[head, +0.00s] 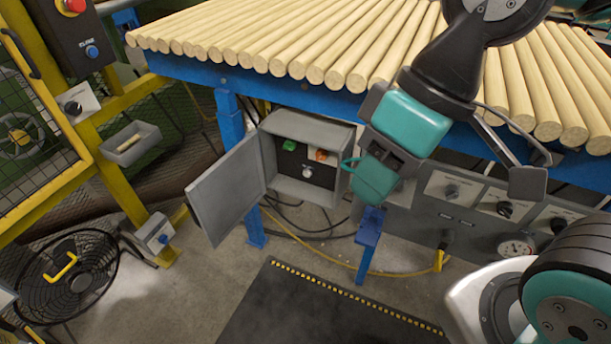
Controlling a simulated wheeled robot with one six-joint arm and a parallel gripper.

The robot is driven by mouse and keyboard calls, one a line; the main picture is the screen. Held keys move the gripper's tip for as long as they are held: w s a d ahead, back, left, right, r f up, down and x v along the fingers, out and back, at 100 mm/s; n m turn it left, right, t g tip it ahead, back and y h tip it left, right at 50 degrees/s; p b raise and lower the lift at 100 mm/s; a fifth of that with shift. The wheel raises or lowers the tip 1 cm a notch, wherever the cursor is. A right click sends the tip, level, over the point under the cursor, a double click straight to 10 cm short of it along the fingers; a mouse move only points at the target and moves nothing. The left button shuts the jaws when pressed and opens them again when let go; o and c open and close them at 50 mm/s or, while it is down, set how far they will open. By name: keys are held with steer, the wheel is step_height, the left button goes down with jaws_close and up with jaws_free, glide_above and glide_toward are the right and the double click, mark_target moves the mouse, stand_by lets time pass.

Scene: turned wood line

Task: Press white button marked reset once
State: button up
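A white round button (307,172) sits low on the dark panel inside a grey box (310,128) under the blue table frame. Any marking by it is too small to read. A green control (297,137) and an orange-red one on a pale plate (320,156) are above it. The box's grey door (228,190) hangs open to the left. My gripper (354,172), teal and dark, is just right of the box's opening in the picture, apart from the button. Its fingertips are not clear, and it hides part of the box's right side.
Round wooden rods (350,70) lie across the table above. A grey panel (450,215) with knobs and a gauge is at the right. A black fan (70,275) and yellow frame (135,170) stand at the left. A dark mat (310,310) lies on the floor in front.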

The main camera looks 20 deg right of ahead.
jaws_close()
stand_by(1.4)
